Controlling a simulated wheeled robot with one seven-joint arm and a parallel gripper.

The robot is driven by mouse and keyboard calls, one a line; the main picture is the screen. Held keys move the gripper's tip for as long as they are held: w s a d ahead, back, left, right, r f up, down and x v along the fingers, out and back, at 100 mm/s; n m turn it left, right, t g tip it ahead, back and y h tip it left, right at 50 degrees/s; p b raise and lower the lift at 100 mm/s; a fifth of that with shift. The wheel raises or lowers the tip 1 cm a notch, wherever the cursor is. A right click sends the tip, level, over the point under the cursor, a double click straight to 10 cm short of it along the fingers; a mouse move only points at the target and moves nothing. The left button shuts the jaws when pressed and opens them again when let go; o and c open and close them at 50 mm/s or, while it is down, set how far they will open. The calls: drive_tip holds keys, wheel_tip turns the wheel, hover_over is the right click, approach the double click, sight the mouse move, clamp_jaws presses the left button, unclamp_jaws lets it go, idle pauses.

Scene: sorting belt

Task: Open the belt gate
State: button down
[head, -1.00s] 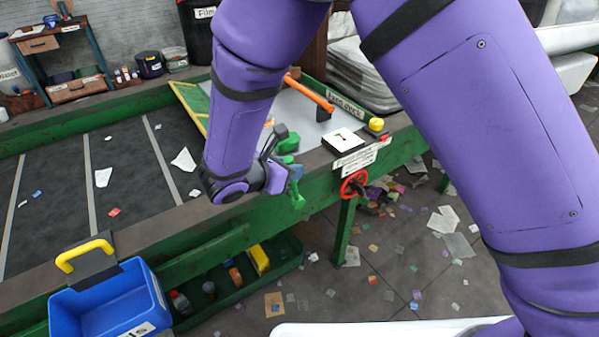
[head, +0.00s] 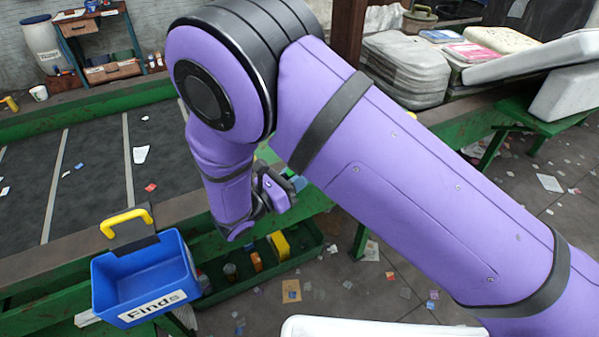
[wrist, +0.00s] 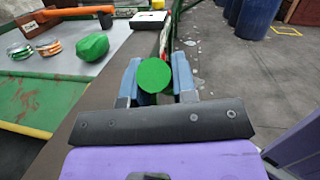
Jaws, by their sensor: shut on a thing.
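In the wrist view, my gripper (wrist: 155,85) has its two blue-grey fingers on either side of a round green knob (wrist: 154,75), seen end-on, and is shut on it. The knob is beside the belt's brown edge (wrist: 110,75); what it joins to is hidden. A green panel with a yellow stripe (wrist: 28,128) lies at the left of the wrist view; I cannot tell if it is part of the gate. In the head view, my gripper (head: 283,188) is low at the belt's near side, partly behind my arm. My arm hides that end of the belt.
A blue Finds bin (head: 150,285) with a yellow handle hangs at the belt's near side.

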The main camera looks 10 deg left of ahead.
idle(0.4)
drive_tip(key=c, duration=0.9)
unclamp_jaws()
drive_tip(key=shift+v, duration=3.85)
drive_tip(key=shift+c, duration=0.4)
